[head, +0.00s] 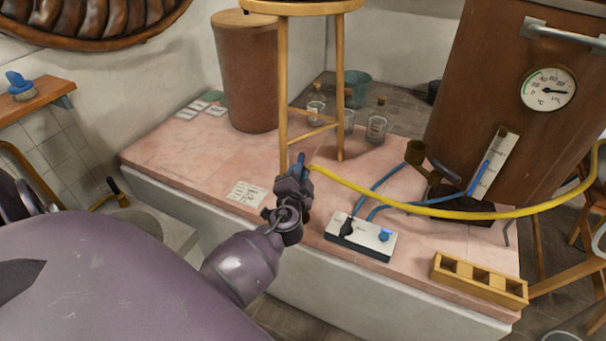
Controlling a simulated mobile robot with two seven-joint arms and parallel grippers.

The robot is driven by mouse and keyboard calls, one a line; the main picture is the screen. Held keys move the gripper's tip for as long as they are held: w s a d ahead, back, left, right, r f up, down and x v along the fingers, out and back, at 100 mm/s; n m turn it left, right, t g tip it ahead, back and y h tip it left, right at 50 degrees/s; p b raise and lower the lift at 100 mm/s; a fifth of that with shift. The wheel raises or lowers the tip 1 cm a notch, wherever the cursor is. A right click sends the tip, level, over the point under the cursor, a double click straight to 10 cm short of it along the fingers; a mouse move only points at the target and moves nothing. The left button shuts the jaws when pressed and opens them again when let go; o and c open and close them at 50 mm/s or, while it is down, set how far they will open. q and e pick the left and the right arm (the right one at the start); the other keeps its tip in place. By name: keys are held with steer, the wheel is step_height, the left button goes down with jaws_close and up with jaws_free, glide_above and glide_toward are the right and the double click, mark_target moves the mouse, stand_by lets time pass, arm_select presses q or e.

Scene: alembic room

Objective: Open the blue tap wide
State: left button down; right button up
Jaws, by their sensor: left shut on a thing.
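The blue tap (302,158) shows as a small blue piece at the tip of my left gripper, beside the end of a yellow hose (430,208). My left gripper (299,172) reaches in over the pink stone top and is shut on the blue tap. The gripper hides most of the tap, so how far it is turned cannot be told. My right gripper is not in view.
A white box (360,238) with a lit blue knob and blue tubes sits right of my gripper. A wooden stand (283,90), a brown canister (247,75) and glass jars stand behind. A brown boiler (470,90) with a dial is at right, a wooden rack (480,279) in front.

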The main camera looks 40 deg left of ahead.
arm_select(q)
steer(key=shift+s+a+m+t+h, duration=0.1)
steer(key=shift+a+m+t+h, duration=0.25)
steer(key=shift+m+h, duration=0.3)
steer(key=shift+r+m+t+h, duration=0.1)
steer(key=shift+m+t+h, duration=0.2)
steer(key=shift+h, duration=0.25)
steer(key=shift+a, duration=0.1)
steer(key=c, duration=1)
jaws_free()
steer(key=shift+c, duration=0.2)
steer(key=shift+s, duration=0.1)
